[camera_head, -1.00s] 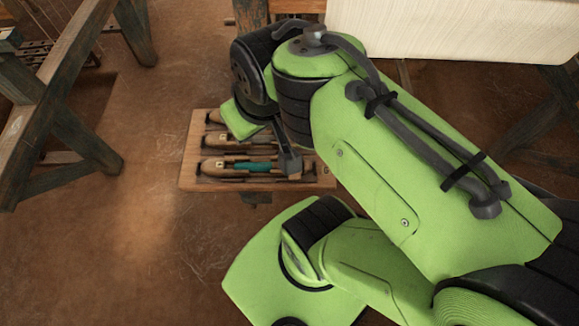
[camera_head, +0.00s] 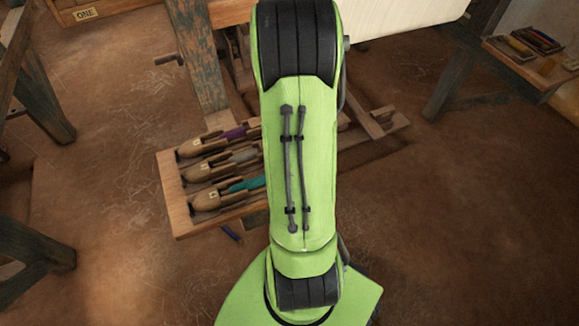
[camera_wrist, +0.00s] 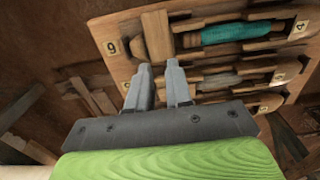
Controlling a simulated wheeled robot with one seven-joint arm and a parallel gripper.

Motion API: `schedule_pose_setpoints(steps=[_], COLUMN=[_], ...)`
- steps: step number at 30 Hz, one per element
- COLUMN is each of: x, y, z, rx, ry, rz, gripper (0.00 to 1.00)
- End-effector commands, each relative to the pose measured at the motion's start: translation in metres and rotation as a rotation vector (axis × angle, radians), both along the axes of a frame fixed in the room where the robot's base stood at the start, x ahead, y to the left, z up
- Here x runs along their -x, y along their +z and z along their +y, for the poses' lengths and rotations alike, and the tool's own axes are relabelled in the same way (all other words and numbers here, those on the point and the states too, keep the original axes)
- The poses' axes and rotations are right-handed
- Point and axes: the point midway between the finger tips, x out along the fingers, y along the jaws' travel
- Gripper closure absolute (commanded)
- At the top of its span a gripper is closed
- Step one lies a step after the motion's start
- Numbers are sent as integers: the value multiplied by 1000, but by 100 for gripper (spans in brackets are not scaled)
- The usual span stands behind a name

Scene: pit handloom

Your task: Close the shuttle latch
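A wooden tray (camera_head: 180,212) holds several shuttles side by side. The front shuttle (camera_head: 207,201) carries teal yarn (camera_head: 245,184), which also shows in the wrist view (camera_wrist: 235,33). My arm hides the gripper and the tray's right part in the head view.
Loom posts (camera_head: 203,75) rise behind the tray. A white cloth (camera_head: 405,20) spans the back. A small side table (camera_head: 530,65) with tools stands at the far right. Dark timber legs (camera_head: 30,245) stand at left. The floor at right is open.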

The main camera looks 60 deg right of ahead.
Motion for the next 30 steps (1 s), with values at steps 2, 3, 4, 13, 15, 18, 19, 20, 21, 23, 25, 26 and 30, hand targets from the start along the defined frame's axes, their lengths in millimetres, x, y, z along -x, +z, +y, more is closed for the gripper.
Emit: schedule_pose_setpoints(steps=[2,3,4,13,15,18,19,20,21,23,25,26,30], x=[1,1,1,0,0,0,0,0,0,0,0,0,0], y=[-26,-36,-43,-81,-81,-80,-80,-80,-80,-80,-80,-80,-80], z=[1,1,1,0,0,0,0,0,0,0,0,0,0], rx=[-4,-4,-4,0,0,0,0,0,0,1,1,1,1], ry=[-1,-1,-1,0,0,0,0,0,0,0,0,0,0], rz=[3,3,2,0,0,0,0,0,0,-1,-1,-1,-1], gripper=[80,80,80,80,80,80,80,80,85,94,100,100,100])
